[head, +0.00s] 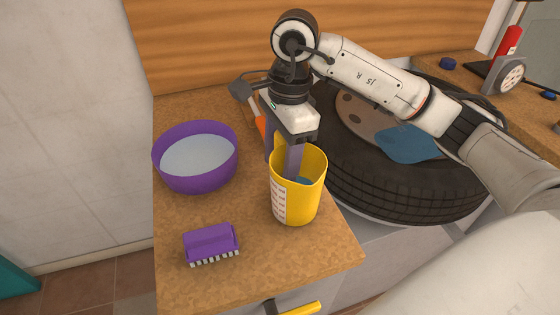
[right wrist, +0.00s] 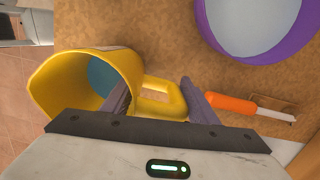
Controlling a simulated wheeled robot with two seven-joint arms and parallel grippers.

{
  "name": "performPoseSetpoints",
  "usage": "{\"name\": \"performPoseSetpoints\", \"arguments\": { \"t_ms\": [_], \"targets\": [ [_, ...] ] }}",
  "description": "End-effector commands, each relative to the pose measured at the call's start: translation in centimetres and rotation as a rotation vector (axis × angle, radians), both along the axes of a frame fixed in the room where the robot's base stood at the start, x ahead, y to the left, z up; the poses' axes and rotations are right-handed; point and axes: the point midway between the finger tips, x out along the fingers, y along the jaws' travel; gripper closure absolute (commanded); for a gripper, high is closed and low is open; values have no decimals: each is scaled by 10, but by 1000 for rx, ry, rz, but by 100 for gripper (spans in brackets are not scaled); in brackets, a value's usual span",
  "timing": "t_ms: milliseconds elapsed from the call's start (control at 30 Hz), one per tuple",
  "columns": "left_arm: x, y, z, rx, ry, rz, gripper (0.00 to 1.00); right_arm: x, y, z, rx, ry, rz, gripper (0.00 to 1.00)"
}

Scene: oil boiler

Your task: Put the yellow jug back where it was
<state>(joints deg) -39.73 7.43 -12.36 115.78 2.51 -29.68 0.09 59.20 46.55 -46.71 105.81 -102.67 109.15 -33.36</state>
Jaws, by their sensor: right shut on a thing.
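The yellow jug (head: 306,196) with a white printed label is upright at the right part of the wooden counter (head: 180,290), in the head view. I cannot tell whether its base touches the wood. Something blue shows inside it. My right gripper (head: 283,162) comes down from above, shut on the jug, with one finger at the rim. In the right wrist view the jug (right wrist: 62,85) lies to the left, with its handle (right wrist: 160,100) between the two fingers (right wrist: 157,96). The fingertips are partly hidden. My left gripper is not in view.
A purple bowl (head: 160,167) of pale liquid stands left of the jug. A purple brush (head: 210,243) lies in front. An orange-handled tool (head: 259,126) lies behind. A large tire (head: 400,195) with a blue piece (head: 408,143) on it is at right. Bare counter lies between brush and jug.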

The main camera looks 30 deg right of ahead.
Motion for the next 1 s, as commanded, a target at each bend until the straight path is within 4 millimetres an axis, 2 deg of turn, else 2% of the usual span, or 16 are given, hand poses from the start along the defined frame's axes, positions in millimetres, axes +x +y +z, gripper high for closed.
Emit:
{"name": "performPoseSetpoints", "arguments": {
  "t_ms": [100,133,200,233,500,633,767,1000],
  "targets": [
    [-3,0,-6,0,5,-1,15,0,0,-4,0,-1,0,85],
    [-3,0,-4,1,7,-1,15,0,0,-3,0,0,0,41],
    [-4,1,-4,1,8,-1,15,0,0,-3,0,0,0,30],
    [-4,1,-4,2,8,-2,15,0,0,-3,0,1,0,28],
    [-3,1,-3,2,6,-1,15,0,0,-2,0,1,0,28],
    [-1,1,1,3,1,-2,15,1,0,7,1,-2,0,28],
    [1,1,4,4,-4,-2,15,1,-2,29,0,-4,0,28],
    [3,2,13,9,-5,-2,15,0,-8,85,-1,-5,-1,28]
  ]
}}
